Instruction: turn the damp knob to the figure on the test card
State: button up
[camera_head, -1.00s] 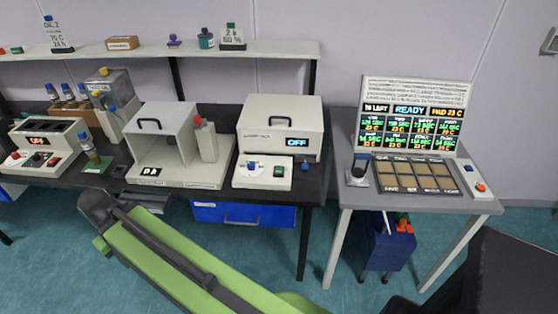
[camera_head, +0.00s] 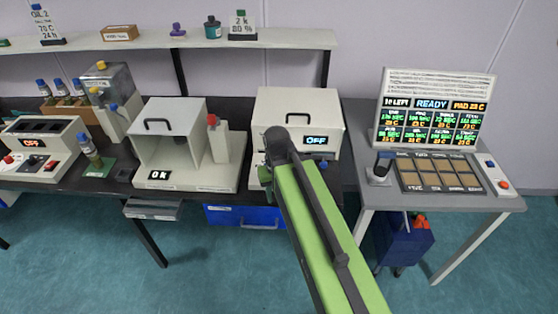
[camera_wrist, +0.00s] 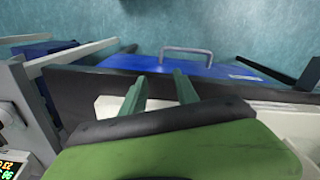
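A card reading "2 k 80 %" (camera_head: 242,28) stands on the wall shelf, and a card reading "OIL 2, 70 C, 24 h" (camera_head: 46,26) stands at its far left. A white machine with an "OFF" display (camera_head: 317,141) sits on the dark bench. Its low front panel, which carried a blue knob and a green button, is now mostly hidden behind my green arm. Knob labels are too small to read. In the wrist view my gripper (camera_wrist: 160,82) has its two green fingers apart with nothing between them, above the bench's front edge and a pale panel.
A white open-fronted unit (camera_head: 172,122) stands left of the machine. A blue drawer (camera_head: 222,215) hangs below the bench. To the right is a grey table (camera_head: 450,203) with a "READY" screen (camera_head: 436,110). The floor in front is clear.

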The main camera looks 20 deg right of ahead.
jog(key=shift+o, duration=0.3)
jog(key=shift+w+d+f, duration=0.1)
jog(key=shift+w+d, duration=0.1)
jog(key=shift+d, duration=0.15)
jog(key=shift+o, duration=1.3)
jog(key=w+r+n+p, duration=0.4)
jog(key=r+p, duration=0.3)
jog(key=r, duration=0.1)
jog(key=shift+w+a+p, duration=0.2)
jog(key=shift+w+p, duration=0.1)
jog(key=shift+p, duration=0.1)
jog(key=w+r+n+p, duration=0.9)
jog(key=r+n+p, duration=0.1)
jog(key=r+p, duration=0.1)
jog(key=f+b, duration=1.8)
jog(key=shift+w+d+f, duration=0.15)
jog(key=shift+w+d, duration=0.1)
jog(key=shift+w, duration=0.1)
